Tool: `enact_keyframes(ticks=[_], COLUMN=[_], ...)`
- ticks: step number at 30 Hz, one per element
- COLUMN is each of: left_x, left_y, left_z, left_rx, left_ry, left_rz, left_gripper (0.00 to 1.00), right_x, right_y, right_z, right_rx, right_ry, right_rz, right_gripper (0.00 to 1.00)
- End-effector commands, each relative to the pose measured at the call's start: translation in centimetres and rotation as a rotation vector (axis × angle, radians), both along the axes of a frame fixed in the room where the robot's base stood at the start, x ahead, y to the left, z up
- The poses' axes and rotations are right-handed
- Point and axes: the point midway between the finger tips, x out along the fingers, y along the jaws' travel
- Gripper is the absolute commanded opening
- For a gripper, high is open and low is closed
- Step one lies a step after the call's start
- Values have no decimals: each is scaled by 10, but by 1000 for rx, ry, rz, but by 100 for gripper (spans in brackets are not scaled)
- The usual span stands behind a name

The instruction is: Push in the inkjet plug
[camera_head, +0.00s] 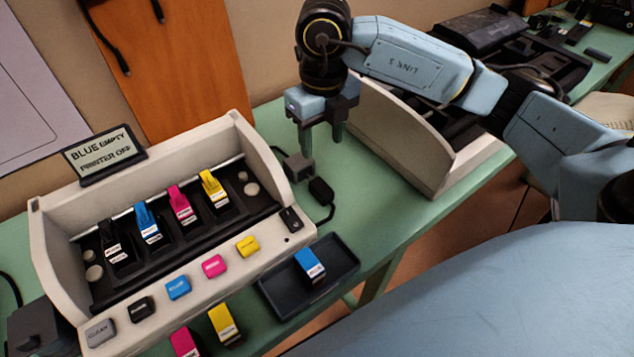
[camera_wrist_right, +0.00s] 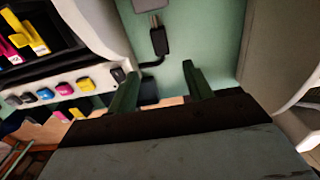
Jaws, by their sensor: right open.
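The black plug (camera_head: 321,190) lies on the green table to the right of the inkjet printer (camera_head: 262,150), its cable curving back toward the printer. It also shows in the right wrist view (camera_wrist_right: 158,40), where its metal tip points at a grey socket block (camera_wrist_right: 148,4). Bare metal shows between plug body and block. The socket block in the head view (camera_head: 298,168) sits just behind the plug. My right gripper (camera_head: 321,148) points down above and behind the socket block, open and empty. In the wrist view the plug is beyond the fingertips (camera_wrist_right: 160,68). My left gripper is not in view.
A second light-coloured housing (camera_head: 400,135) stands close to the right of my right gripper. A dark tray (camera_head: 335,262) with a blue cartridge (camera_head: 310,266) lies in front. A sign (camera_head: 104,154) reads "BLUE EMPTY PRINTER OFF". Bare green table lies between plug and second housing.

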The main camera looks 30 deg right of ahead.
Motion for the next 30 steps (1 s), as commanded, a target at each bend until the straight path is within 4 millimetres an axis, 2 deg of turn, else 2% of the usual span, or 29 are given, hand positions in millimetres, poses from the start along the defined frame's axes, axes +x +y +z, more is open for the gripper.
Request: enact_keyframes(ticks=[5,10,18,24,30], left_x=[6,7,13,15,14], left_y=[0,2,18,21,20], left_z=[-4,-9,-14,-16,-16], left_rx=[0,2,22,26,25], left_ry=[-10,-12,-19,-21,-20], left_rz=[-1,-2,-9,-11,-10], left_gripper=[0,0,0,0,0], right_x=[-1,-1,-1,-1,-1], right_y=[0,0,0,0,0], right_z=[-29,-67,-113,-126,-128], right_rx=[-1,0,0,0,0], right_ry=[5,5,3,1,1], right_rz=[-1,-1,-1,1,1], right_gripper=[51,51,51,51,51])
